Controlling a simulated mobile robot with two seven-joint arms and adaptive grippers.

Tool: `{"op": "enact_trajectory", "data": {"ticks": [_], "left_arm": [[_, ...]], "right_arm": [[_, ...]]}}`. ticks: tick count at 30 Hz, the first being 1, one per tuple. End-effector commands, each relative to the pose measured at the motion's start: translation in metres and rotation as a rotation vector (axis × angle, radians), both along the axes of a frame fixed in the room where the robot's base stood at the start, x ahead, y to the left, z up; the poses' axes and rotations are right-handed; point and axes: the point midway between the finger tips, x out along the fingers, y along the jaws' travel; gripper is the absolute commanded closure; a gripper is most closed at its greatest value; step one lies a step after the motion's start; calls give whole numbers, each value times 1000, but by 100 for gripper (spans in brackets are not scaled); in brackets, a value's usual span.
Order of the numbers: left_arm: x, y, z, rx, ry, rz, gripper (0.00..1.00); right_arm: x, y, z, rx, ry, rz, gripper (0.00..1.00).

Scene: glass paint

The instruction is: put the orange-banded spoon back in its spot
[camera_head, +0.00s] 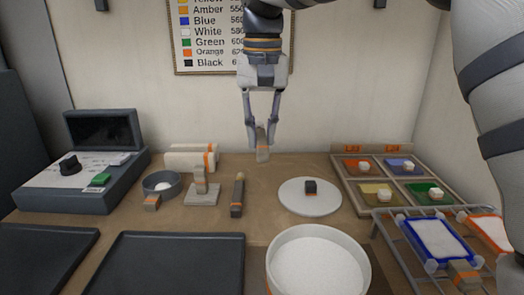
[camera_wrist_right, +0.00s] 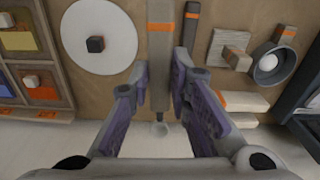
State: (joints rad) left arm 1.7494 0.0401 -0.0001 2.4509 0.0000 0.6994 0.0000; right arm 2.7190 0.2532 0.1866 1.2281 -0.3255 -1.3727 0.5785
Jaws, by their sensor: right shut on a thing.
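My right gripper (camera_head: 261,110) hangs pointing down above the back middle of the table, near the wall. The spoon's spot cannot be told for sure. My left gripper is not in view.
A dark orange-banded tool (camera_head: 238,196) lies left of the white disc (camera_head: 298,202), which bears a black cube. Further left are a pale stand (camera_head: 203,196) and a grey bowl (camera_head: 161,176). A powder bowl (camera_head: 275,285) is in front. Coloured compartments (camera_head: 347,184) stand right.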

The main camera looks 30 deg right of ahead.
Motion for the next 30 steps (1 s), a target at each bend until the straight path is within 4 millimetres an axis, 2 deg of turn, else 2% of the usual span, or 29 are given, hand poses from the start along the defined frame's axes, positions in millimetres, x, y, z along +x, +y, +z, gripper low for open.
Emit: {"op": "enact_trajectory", "data": {"ticks": [1, 4, 9, 19, 24, 30], "left_arm": [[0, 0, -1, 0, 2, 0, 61], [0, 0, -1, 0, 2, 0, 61], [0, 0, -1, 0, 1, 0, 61], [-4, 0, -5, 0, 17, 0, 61], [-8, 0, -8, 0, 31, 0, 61], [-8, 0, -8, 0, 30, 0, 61]], "right_arm": [[-2, 0, -17, 3, 20, 2, 100], [-2, -1, -38, 2, 21, 0, 100], [-1, 0, -65, 2, 17, 1, 100], [-1, 0, -106, 1, 20, 1, 100], [-1, 0, -119, 2, 16, 1, 100], [0, 0, -119, 1, 11, 1, 100]]}}
